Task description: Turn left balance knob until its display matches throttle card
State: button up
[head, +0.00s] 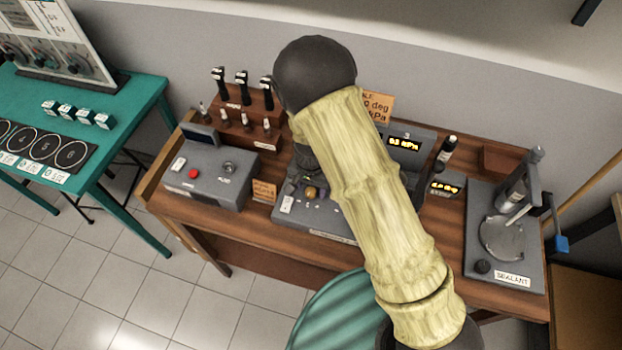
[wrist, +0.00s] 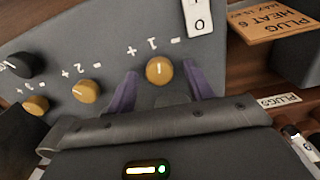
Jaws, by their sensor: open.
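The grey balance console (head: 318,224) sits mid-bench in the head view, largely hidden behind my arm. In the wrist view its yellow knobs are marked 1, 2 and 3. The left balance knob (wrist: 160,70), marked 1, has a pale pointer line and stands between the purple fingertips of my open gripper (wrist: 163,84). I cannot tell whether they touch it. The throttle card (head: 379,106) stands behind the console, its left part covered by my arm; "deg" and "kPa" show. The left knob's display is hidden; the display marked 3 (head: 403,142) reads about 63 kPa.
Knob 2 (wrist: 86,91) and knob 3 (wrist: 37,105) are beside knob 1. An I/O switch (wrist: 197,18) and an orange plug-heat card (wrist: 264,18) are nearby. A box with a red button (head: 194,174) is left of the console; a sealant stand (head: 505,232) is far right.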

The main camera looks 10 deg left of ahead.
aim_at(311, 191)
notch_tip(311, 191, up, 17)
jog(key=b, duration=0.2)
jog(key=shift+r+b, duration=0.2)
jog(key=shift+b, duration=0.2)
dwell(0.3)
jog(key=s+d+t, duration=0.1)
jog(key=s+d, duration=0.3)
jog(key=d, duration=0.9)
jog(key=s+d+r+n+t, duration=0.1)
jog(key=s+d, duration=0.3)
jog(key=d, duration=0.8)
jog(key=shift+d+r+n+t+b, duration=0.15)
jog(key=shift+d+n+t+b, duration=0.15)
jog(key=shift+d+b, duration=0.1)
